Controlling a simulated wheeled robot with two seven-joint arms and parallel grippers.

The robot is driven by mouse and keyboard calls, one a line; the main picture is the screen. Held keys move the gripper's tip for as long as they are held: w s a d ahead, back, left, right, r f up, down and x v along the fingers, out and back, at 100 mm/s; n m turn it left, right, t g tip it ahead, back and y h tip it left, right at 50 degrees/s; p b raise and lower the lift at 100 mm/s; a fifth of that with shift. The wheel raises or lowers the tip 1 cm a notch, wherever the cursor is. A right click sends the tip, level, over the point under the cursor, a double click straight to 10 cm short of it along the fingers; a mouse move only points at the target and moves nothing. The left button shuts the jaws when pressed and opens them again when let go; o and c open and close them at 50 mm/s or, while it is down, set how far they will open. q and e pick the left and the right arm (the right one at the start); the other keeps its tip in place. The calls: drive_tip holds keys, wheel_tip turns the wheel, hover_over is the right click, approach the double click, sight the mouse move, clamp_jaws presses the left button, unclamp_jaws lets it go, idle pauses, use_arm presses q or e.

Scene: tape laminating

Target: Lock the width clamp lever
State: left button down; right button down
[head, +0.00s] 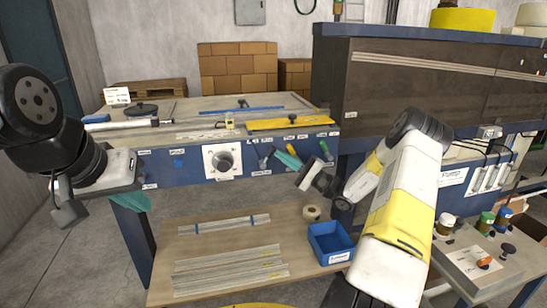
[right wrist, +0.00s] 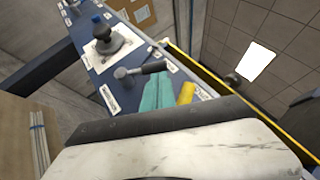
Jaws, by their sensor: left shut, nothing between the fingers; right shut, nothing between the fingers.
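Levers and a round dial (head: 222,160) sit on the blue front panel of the bench. A black-handled lever (head: 266,154) is just right of the dial. It also shows in the right wrist view (right wrist: 142,70), its handle angled out from a round metal hub. My right gripper (head: 282,155) is shut and empty, its teal fingertips close beside this handle; contact cannot be told. A yellow lever (right wrist: 187,92) and a green-handled lever (head: 325,148) are further right. The labels are too small to tell which is the width clamp lever. My left gripper (head: 138,202) is shut and empty, below the bench's left front corner.
A lower shelf (head: 240,240) holds strips, a tape roll (head: 312,212) and a blue bin (head: 330,243). A dark cabinet (head: 430,85) stands at the right. The floor at left is free.

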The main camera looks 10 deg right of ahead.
sight(274, 148)
drive_tip(key=shift+a+r+n+g, duration=0.15)
drive_tip(key=shift+r+n+g, duration=0.15)
drive_tip(key=shift+n+g, duration=0.25)
drive_tip(key=a+r+n+g+h, duration=0.1)
drive_tip(key=n+h, duration=0.1)
drive_tip(key=a+r+n+g+h, duration=0.1)
drive_tip(key=r+g+h, duration=0.1)
drive_tip(key=shift+s+a+n, duration=0.1)
drive_tip(key=shift+a+n, duration=0.25)
drive_tip(key=shift+a, duration=0.05)
drive_tip(key=a+n+g+h, duration=0.1)
drive_tip(key=a+h, duration=0.1)
drive_tip(key=h, duration=0.1)
drive_tip(key=shift+a+r+n+g, duration=0.15)
drive_tip(key=shift+r+n+g, duration=0.15)
drive_tip(key=shift+n+g, duration=0.1)
drive_tip(key=shift+a, duration=0.3)
drive_tip(key=shift+a, duration=0.25)
